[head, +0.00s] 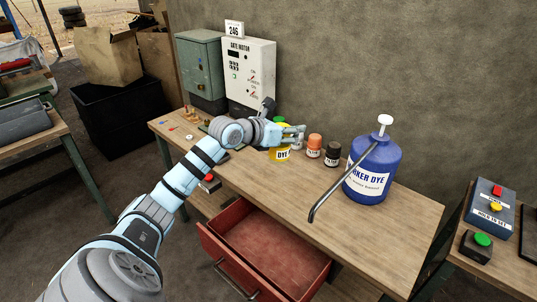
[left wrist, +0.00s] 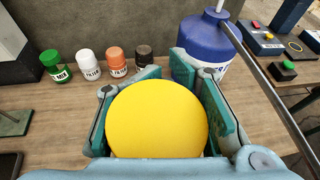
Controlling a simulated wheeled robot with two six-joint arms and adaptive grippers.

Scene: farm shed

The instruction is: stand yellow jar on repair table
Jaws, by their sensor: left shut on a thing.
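The yellow jar (head: 281,154), labelled DYE, is in my left gripper (head: 288,133) over the repair table (head: 377,247), near its middle. In the left wrist view its round yellow lid (left wrist: 157,120) fills the space between the two green-padded fingers of my left gripper (left wrist: 160,112), which are shut on it. The jar looks upright. I cannot tell whether its base touches the table. My right gripper is not in view.
A row of small jars stands behind: green (left wrist: 55,66), white (left wrist: 89,64), orange (head: 315,145) and dark brown (head: 333,152). A blue pump jug (head: 371,172) with a long spout stands to the right. A red drawer (head: 262,250) hangs open in front. The table's front right is clear.

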